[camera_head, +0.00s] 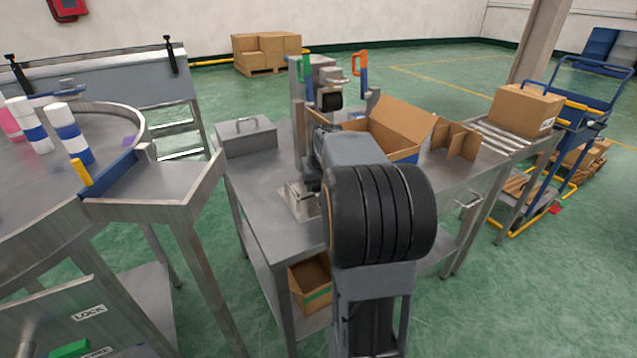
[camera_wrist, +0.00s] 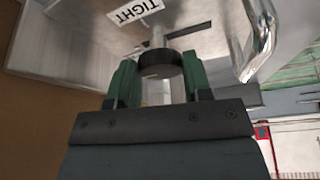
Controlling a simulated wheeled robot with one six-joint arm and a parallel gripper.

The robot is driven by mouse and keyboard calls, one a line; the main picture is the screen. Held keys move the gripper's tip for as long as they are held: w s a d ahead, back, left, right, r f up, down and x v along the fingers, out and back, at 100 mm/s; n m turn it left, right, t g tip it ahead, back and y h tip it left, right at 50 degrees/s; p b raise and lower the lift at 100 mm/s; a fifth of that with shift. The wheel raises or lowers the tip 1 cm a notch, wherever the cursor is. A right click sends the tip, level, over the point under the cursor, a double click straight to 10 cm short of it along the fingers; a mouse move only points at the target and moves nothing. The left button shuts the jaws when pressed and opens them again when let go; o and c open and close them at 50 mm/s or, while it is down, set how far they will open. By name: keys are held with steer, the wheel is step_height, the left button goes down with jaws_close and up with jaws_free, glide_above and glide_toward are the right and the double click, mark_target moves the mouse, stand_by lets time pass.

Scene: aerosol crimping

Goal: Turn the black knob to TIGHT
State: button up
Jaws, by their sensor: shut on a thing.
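The black knob (camera_wrist: 160,64) is a short round disc on a pale metal shaft in the wrist view. My gripper (camera_wrist: 157,82) has its two green fingers on either side of the knob and is shut on it. A white label reading TIGHT (camera_wrist: 135,10) sits on the metal face just beyond the knob, tilted in the picture. I see no pointer or mark on the knob that tells its setting. In the head view my own arm covers the middle of the bench, and the knob and gripper are hidden there.
A bent metal bar handle (camera_wrist: 262,42) is close on the right of the knob. In the head view, the steel bench (camera_head: 262,215) carries a grey lidded box (camera_head: 247,137), a press with green and orange handles (camera_head: 322,75) and an open carton (camera_head: 402,122).

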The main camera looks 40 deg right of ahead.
steer(key=m, duration=0.2)
steer(key=m+h+p, duration=0.1)
steer(key=m, duration=0.1)
steer(key=shift+w+a+g, duration=0.15)
steer(key=shift+a+g, duration=0.05)
steer(key=shift+g, duration=0.2)
steer(key=m, duration=0.2)
steer(key=m+g+h, duration=0.1)
steer(key=m, duration=0.1)
steer(key=shift+w+a+m+h, duration=0.15)
steer(key=shift+w+m+h, duration=0.05)
steer(key=shift+m+h, duration=0.1)
steer(key=m+g, duration=0.1)
steer(key=m, duration=0.1)
steer(key=m+g, duration=0.1)
steer(key=m, duration=0.1)
steer(key=shift+w+m, duration=0.2)
steer(key=shift+m, duration=0.1)
steer(key=shift+w+m+g+p, duration=0.2)
steer(key=shift+m+g+p, duration=0.6)
steer(key=shift+m, duration=1.5)
steer(key=o, duration=0.9)
